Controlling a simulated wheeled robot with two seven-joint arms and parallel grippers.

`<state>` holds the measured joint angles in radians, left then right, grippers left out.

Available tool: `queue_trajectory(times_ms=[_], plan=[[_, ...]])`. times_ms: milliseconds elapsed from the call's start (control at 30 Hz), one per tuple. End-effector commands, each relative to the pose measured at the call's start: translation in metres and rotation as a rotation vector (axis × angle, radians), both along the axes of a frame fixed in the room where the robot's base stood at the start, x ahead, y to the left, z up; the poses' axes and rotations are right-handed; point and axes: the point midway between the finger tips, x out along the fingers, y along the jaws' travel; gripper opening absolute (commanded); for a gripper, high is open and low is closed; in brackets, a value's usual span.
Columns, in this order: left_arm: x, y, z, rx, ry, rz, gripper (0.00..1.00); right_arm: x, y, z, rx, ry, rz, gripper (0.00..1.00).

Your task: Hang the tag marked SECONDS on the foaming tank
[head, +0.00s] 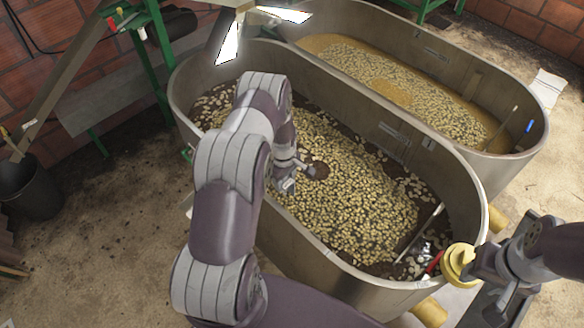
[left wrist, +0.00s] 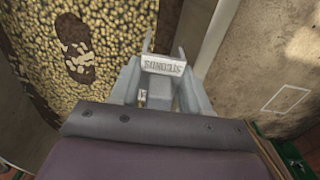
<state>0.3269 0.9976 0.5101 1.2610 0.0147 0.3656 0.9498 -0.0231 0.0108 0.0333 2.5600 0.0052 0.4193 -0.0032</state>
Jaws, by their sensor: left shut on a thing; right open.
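My left gripper (head: 288,178) is above the near tank, over the floating beans. It is shut on a pale tag marked SECONDS (left wrist: 163,66), whose lettering appears upside down in the left wrist view. I cannot make out the tag in the head view. Two oval metal tanks stand side by side. The far tank (head: 400,32) holds beans in yellow-brown, foamy-looking liquid; the near tank (head: 455,190) holds beans in dark liquid. My right gripper (head: 474,262) is open near the near tank's right end, close to a yellow round thing (head: 459,265); contact is unclear.
A small plate (head: 393,132) is on the near tank's far inner wall, and another (head: 436,56) is on the far tank's inner wall. A pole leans inside the near tank's right end. A green frame (head: 158,65) and dark bucket (head: 28,188) stand left. Concrete floor lies around.

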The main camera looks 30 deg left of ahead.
Motion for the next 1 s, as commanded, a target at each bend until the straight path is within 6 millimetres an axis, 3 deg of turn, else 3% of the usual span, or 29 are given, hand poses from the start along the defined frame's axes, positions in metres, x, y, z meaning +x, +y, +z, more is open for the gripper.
queue_trajectory(times_ms=[567, 600, 700, 1000], plan=[[-0.062, 0.017, 0.004, 0.000, 0.002, 0.000, 0.16, 0.000, 0.000, 0.045, 0.000, 0.000, 0.000, 0.43], [-0.060, 0.017, -0.012, 0.000, 0.001, -0.002, 0.16, 0.000, 0.000, 0.029, 0.000, -0.001, 0.000, 0.43], [-0.059, 0.017, -0.023, 0.000, 0.000, -0.002, 0.16, 0.000, 0.000, 0.018, 0.000, 0.001, 0.000, 0.43], [-0.059, 0.017, -0.039, 0.000, 0.000, -0.001, 0.16, 0.000, 0.000, 0.003, 0.000, 0.000, 0.000, 0.43]])
